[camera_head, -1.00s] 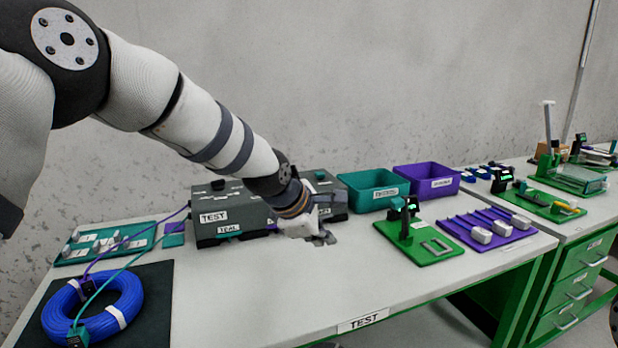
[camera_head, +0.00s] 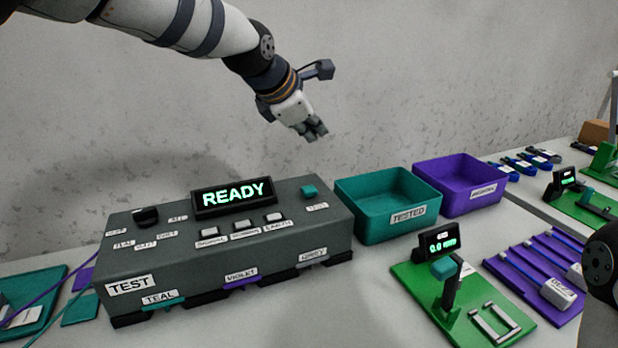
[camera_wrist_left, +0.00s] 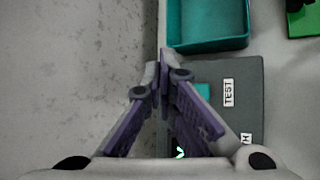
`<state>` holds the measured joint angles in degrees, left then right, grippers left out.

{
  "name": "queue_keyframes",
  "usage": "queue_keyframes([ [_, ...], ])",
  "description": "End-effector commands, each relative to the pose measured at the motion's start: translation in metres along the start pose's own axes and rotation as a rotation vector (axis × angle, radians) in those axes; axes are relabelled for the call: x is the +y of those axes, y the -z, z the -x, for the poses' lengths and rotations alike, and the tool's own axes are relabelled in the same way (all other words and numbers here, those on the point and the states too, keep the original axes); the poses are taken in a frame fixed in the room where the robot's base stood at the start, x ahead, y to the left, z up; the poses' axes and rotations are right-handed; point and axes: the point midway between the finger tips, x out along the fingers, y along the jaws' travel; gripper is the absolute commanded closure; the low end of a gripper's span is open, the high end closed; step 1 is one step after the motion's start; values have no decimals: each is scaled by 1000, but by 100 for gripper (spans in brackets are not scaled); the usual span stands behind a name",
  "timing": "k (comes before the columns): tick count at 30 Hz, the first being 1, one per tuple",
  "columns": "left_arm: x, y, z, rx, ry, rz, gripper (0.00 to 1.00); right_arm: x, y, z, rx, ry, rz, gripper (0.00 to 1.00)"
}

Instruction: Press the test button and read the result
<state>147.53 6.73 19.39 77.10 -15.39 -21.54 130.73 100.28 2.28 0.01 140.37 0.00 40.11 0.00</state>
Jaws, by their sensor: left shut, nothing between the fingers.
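The grey tester box (camera_head: 215,262) stands on the bench in the head view, its display (camera_head: 233,197) lit with READY in green. A teal button (camera_head: 309,192) sits on the right end of its top, with a small label beside it. In the left wrist view the teal button (camera_wrist_left: 203,91) shows next to a TEST label, right of the fingers and partly hidden. My left gripper (camera_head: 316,132) is shut and empty, in the air above and behind the button, clearly apart from it. In the wrist view its fingertips (camera_wrist_left: 163,72) meet. My right gripper is not in view.
A teal bin (camera_head: 390,205) labelled TESTED and a purple bin (camera_head: 460,185) stand right of the tester. A green stand (camera_head: 455,300) reading 0.0 mm and a purple rack (camera_head: 545,270) are in front of them. A black knob (camera_head: 146,217) is on the tester's left.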

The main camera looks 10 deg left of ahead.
Motion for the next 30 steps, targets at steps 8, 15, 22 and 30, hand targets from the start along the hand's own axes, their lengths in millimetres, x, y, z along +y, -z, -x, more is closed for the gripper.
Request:
queue_keyframes([
  [8,-1,1,-2,1,0,0,100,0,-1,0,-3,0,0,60],
  [15,-16,17,-23,4,5,0,100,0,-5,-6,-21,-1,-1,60],
  [22,-34,34,-47,4,6,0,100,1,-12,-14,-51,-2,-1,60],
  [30,-44,44,-60,0,0,-1,100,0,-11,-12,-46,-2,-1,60],
])
